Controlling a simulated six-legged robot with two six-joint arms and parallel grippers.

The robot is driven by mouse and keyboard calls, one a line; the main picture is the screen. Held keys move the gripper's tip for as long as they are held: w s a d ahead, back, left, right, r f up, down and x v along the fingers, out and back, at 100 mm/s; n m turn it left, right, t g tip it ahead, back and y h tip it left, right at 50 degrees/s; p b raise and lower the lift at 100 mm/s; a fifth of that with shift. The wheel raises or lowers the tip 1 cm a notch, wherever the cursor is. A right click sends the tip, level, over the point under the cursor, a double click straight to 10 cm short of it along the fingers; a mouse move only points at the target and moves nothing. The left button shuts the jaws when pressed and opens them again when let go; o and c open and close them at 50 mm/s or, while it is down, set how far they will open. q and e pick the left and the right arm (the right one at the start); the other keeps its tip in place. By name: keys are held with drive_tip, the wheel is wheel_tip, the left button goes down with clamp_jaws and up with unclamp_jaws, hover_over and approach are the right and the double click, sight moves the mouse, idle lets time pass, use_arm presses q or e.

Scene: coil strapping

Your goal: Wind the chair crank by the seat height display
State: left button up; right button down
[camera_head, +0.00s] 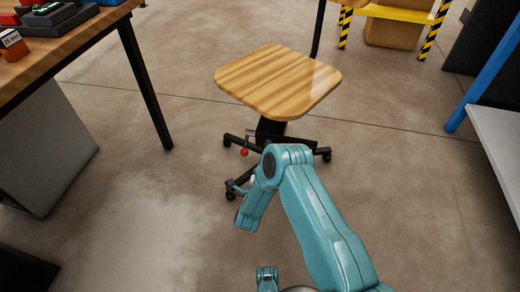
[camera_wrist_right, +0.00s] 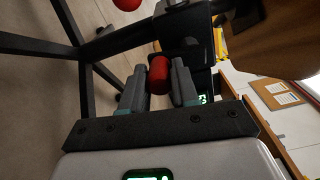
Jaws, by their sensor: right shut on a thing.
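The chair (camera_head: 278,80) has a wooden seat and a black wheeled base. My right gripper (camera_wrist_right: 160,82) has its two grey fingers on either side of a red knob (camera_wrist_right: 159,73) under the seat, shut on it. The knob appears to be the crank's grip; the crank arm is not clear. A small display with green digits (camera_wrist_right: 203,99) shows just right of the fingers, partly hidden and unreadable. In the head view my right arm hides the held knob. A second red knob (camera_head: 244,152) hangs below the seat; one also shows in the wrist view (camera_wrist_right: 127,4). My left gripper is not seen.
A wooden workbench (camera_head: 62,50) with black legs stands at the left, with a grey cabinet (camera_head: 45,150) below. A blue-framed grey shelf (camera_head: 497,140) is at the right. A yellow-and-black striped stand (camera_head: 400,14) is behind. The floor around the chair is clear.

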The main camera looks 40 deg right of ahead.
drive_tip(key=n, duration=0.3)
drive_tip(key=shift+s+d+r, duration=0.15)
drive_tip(key=shift+s+d, duration=0.2)
drive_tip(key=n, duration=0.3)
drive_tip(key=s+d+n, duration=0.1)
drive_tip(key=shift+r+n, duration=0.3)
drive_tip(key=shift+s, duration=0.1)
drive_tip(key=n, duration=0.1)
drive_tip(key=r+n, duration=0.1)
drive_tip(key=n, duration=0.3)
drive_tip(key=shift+s+d+r, duration=0.15)
drive_tip(key=shift+s+d, duration=0.25)
